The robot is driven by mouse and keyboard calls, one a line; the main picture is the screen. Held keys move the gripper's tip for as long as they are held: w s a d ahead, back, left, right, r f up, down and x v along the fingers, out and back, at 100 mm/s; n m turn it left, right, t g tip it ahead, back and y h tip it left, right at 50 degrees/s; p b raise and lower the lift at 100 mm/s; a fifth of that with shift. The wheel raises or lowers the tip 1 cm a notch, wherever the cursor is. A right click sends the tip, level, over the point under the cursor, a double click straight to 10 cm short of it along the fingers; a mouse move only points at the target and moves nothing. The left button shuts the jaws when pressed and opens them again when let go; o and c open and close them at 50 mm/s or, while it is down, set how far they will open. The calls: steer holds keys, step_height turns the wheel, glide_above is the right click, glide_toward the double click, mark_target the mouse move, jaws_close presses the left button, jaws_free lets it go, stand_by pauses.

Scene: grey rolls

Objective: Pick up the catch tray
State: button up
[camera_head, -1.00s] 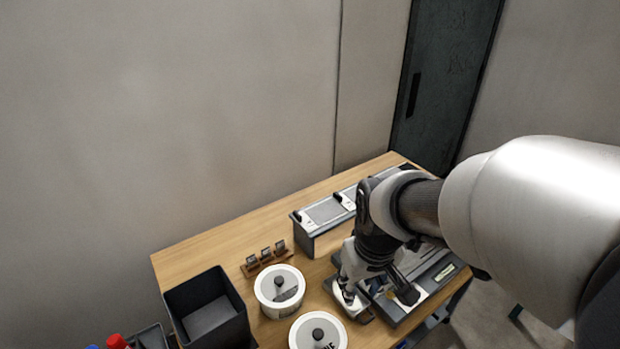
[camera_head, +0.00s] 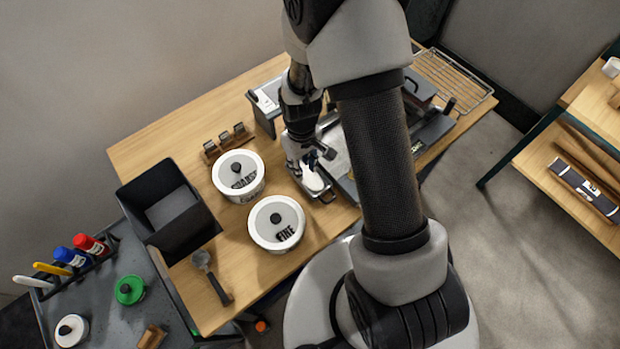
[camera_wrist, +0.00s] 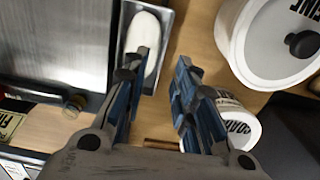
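A small grey metal tray (camera_head: 328,196), which looks like the catch tray, sits on the wooden table beside a larger grey machine. A white oblong piece lies in it. In the wrist view the tray (camera_wrist: 171,38) is at the top centre, just beyond my fingertips, with the white piece (camera_wrist: 143,38) inside. My gripper (camera_head: 318,158) is over the tray, pointing down. In the wrist view my gripper (camera_wrist: 160,72) has its two blue-and-black fingers apart, with nothing clearly between them. My gripper hides part of the tray in the head view.
Two white lidded canisters, one marked FINE (camera_head: 277,222) and another (camera_head: 238,175), stand close left of the tray. A black open bin (camera_head: 168,207) is further left. A scoop (camera_head: 211,275) lies at the front edge. A wire rack (camera_head: 452,80) is at the back right.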

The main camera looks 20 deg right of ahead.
mark_target(312, 180)
step_height(312, 180, down, 4)
steer(key=shift+r+b, duration=0.1)
steer(key=shift+b, duration=0.25)
steer(key=f, duration=0.1)
steer(key=f+b, duration=0.1)
steer(key=f, duration=0.3)
steer(key=shift+a+f+b, duration=0.15)
steer(key=shift+a+b, duration=0.2)
steer(key=shift+a, duration=0.05)
jaws_close()
